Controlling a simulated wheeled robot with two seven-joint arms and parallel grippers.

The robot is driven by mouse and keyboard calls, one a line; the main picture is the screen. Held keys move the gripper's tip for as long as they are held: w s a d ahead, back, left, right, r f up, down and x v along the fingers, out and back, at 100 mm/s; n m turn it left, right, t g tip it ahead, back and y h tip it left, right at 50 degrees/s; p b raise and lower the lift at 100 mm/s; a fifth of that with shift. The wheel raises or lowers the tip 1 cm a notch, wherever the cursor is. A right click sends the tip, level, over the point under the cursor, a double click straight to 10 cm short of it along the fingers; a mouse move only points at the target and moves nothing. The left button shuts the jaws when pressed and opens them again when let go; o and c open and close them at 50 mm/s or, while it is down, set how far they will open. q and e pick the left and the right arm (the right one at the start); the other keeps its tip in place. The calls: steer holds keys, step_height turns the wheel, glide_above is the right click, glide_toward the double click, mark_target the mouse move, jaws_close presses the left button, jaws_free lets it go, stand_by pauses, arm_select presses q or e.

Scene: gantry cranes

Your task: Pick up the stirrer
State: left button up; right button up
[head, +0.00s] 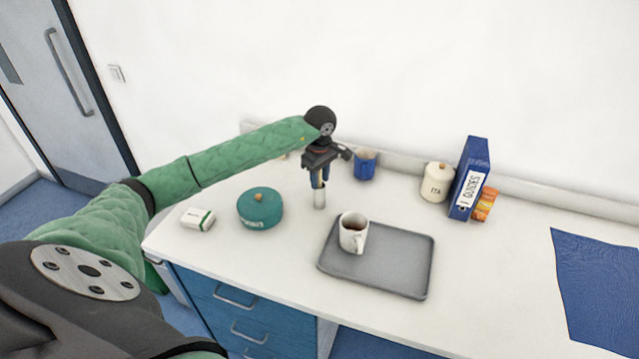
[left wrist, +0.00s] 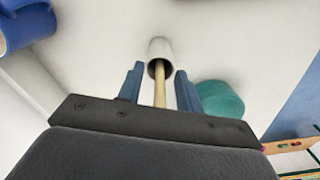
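The stirrer is a thin pale wooden stick (left wrist: 160,88) standing in a small white cylindrical holder (head: 319,200) on the counter. The holder also shows in the left wrist view (left wrist: 160,50). My left gripper (head: 319,181) is above the holder, pointing down. In the left wrist view its two blue fingers (left wrist: 159,82) stand apart on either side of the stick, with a gap on both sides. In the head view the gripper hides the stick. My right gripper is in neither view.
A teal round pot (head: 260,209) stands left of the holder and a blue mug (head: 365,164) behind right. A grey tray (head: 395,275) with a white mug (head: 353,232) lies in front right. A white box (head: 198,219) is at left; a canister (head: 436,182) and blue binder (head: 469,178) are at the back.

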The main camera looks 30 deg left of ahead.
arm_select(q)
steer(key=shift+f, duration=0.15)
jaws_close()
